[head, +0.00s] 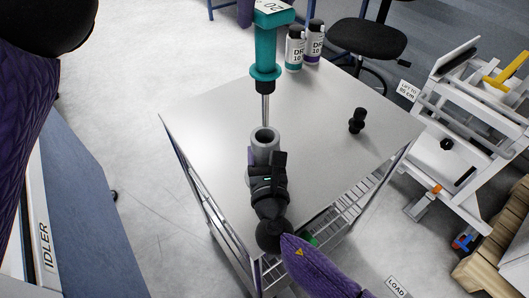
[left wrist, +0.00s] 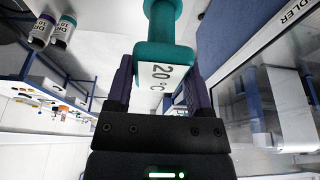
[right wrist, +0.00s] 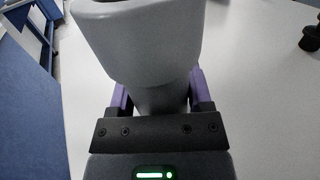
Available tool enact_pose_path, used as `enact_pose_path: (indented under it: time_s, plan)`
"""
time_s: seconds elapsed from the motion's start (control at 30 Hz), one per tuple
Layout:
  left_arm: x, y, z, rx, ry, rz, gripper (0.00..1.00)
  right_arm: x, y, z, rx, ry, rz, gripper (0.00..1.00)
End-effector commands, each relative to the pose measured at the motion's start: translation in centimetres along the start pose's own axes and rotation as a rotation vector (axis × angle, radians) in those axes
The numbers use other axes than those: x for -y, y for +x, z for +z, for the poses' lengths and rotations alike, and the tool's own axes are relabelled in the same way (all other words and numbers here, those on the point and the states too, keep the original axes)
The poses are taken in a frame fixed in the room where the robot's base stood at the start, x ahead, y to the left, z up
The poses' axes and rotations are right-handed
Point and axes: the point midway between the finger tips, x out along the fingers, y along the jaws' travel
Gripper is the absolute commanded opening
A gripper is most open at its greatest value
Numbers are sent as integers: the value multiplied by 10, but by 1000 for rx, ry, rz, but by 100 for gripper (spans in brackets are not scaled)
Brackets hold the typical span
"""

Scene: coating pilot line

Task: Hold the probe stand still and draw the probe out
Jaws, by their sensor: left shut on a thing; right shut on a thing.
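The probe has a teal handle (head: 265,42) with a white 20 °C label, a black collar and a thin metal rod. It hangs upright above the table. My left gripper is shut on the handle's labelled top, as the left wrist view (left wrist: 160,88) shows; only a purple finger shows at the head view's top edge. The grey probe stand (head: 265,137) is a round, open-topped tube on the table. My right gripper (head: 266,165) is shut around its narrower part, also seen in the right wrist view (right wrist: 160,98). The rod's lower end meets the stand's far rim; I cannot tell whether the tip is inside.
Two labelled bottles (head: 295,48) stand at the table's back edge. A small black knobbed object (head: 357,121) stands on the right of the steel table (head: 210,130). A black stool (head: 368,38) and a white lift cart (head: 450,150) are beyond. The table's left half is clear.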

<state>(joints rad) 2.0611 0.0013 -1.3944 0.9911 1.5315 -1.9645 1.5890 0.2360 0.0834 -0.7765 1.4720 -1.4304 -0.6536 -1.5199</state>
Motion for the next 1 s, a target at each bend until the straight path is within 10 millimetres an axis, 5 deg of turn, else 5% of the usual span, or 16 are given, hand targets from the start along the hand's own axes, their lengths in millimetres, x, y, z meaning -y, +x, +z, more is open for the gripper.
enact_pose_path:
  time_s: [0.03, 0.07, 0.23, 0.53, 0.8, 1.0]
  plan:
    - [0, 0, 0, 0, 0, 0, 0, 0, 0, 0, -1, 0, 0, 0]
    - [0, 0, 0, 0, 0, 0, 0, 0, 0, 0, -1, 0, 0, 66]
    - [0, 0, 0, 0, 0, 0, 0, 0, 0, 0, 0, 0, 0, 100]
    - [0, 0, 0, 0, 0, 0, 0, 0, -11, -1, -2, 0, 0, 100]
    - [0, 0, 0, -1, 0, 0, 0, 0, -84, -2, -4, 0, 2, 100]
    - [0, 0, 0, -1, 0, 0, 0, 0, -116, -1, -3, -1, 0, 100]
